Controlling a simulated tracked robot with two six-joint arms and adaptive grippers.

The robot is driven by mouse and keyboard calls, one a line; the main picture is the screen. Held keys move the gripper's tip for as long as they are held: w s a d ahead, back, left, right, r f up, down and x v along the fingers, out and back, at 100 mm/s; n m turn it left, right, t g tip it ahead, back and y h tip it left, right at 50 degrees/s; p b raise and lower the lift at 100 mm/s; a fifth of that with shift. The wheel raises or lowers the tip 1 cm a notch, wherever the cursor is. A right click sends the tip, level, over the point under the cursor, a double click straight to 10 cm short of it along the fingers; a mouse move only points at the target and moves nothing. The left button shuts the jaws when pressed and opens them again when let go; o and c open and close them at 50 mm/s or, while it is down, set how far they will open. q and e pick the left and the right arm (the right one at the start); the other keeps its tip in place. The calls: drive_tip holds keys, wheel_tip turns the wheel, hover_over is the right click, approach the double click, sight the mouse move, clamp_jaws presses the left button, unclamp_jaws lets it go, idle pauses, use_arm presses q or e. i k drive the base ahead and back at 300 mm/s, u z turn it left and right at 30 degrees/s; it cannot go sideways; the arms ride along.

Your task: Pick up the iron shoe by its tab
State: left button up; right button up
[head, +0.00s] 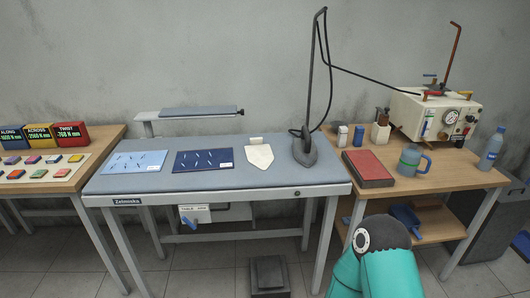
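The iron shoe (259,157) is a white, iron-shaped plate lying on the grey-blue padded ironing table (225,180). A small pale tab (255,141) shows at its far end. A dark grey iron (307,154) stands just right of the shoe, apart from it, with a black cord rising to a tall pole. Teal links of my own arm show at the bottom right, in front of the right table. Neither gripper shows in this view.
Two blue fabric pieces, light (134,162) and dark (204,160), lie left of the shoe. The right table holds a red book-like block (368,168), a mug (409,160), a bottle (491,148) and a steam generator (436,116). The table front before the shoe is clear.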

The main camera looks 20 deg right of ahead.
sight(260, 155)
drive_tip(key=u, duration=0.05)
drive_tip(key=i, duration=0.9)
drive_tip(key=z, duration=0.2)
drive_tip(key=k, duration=0.9)
drive_tip(key=u, duration=0.2)
drive_tip(key=i, duration=0.9)
drive_tip(key=z, duration=0.05)
